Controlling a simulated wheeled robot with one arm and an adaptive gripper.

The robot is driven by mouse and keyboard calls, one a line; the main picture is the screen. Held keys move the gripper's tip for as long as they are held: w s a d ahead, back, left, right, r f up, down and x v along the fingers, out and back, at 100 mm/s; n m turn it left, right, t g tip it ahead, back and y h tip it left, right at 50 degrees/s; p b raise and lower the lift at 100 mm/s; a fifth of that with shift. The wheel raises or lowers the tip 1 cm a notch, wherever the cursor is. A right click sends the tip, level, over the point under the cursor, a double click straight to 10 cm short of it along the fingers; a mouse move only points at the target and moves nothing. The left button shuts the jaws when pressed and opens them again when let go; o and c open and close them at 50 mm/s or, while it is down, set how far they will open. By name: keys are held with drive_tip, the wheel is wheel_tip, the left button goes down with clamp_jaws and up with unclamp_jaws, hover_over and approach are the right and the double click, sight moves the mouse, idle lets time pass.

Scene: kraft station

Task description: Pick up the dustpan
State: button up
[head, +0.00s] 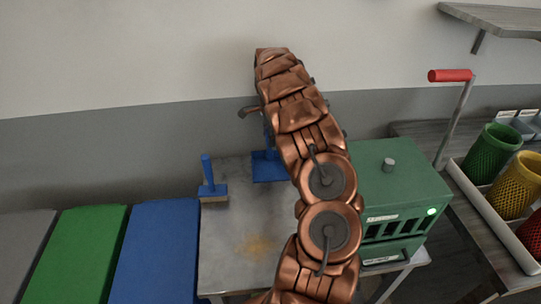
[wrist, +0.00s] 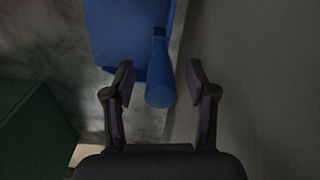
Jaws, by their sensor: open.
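The blue dustpan (head: 268,167) lies on the grey metal table (head: 231,249) near the wall, mostly hidden behind my arm in the head view. In the wrist view its flat pan (wrist: 125,30) is at the top and its round handle (wrist: 160,80) points toward me. My gripper (wrist: 156,82) is open, with one finger on each side of the handle end. The handle lies between the fingertips, and I see a gap on the right side. Whether the left finger touches it I cannot tell. The gripper is hidden in the head view.
A blue hand brush (head: 211,185) stands left of the dustpan. A green machine (head: 393,190) with a red-handled lever stands at the right of the table. A brownish powder patch (head: 258,245) lies at the front. Green and blue panels (head: 158,250) are at left.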

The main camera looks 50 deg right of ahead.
drive_tip(key=shift+f, duration=0.45)
drive_tip(key=shift+c, duration=0.2)
clamp_jaws()
